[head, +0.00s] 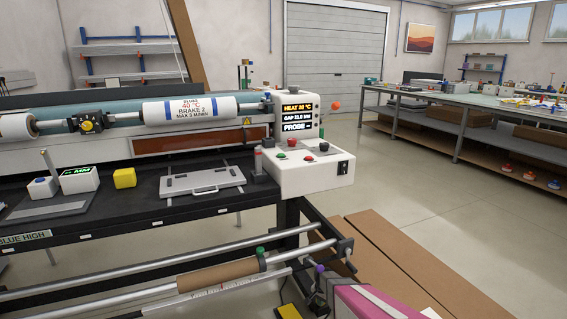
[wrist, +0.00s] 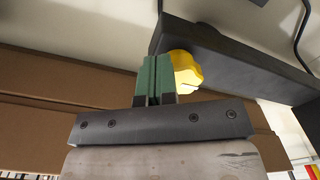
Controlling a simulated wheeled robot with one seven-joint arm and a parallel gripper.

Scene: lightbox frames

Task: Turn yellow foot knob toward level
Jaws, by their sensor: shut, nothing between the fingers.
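The yellow foot knob (wrist: 187,72), with a lobed rim, shows in the wrist view beneath a dark beam (wrist: 235,62). My gripper (wrist: 156,62) has green finger pads pressed together with nothing between them. The fingers stand just left of the knob and overlap its left edge in the picture. I cannot tell whether they touch it. I cannot make out my gripper or this foot knob in the head view.
Brown boards (head: 400,255) lie on the floor. Open floor lies to the right, before a long workbench (head: 480,115).

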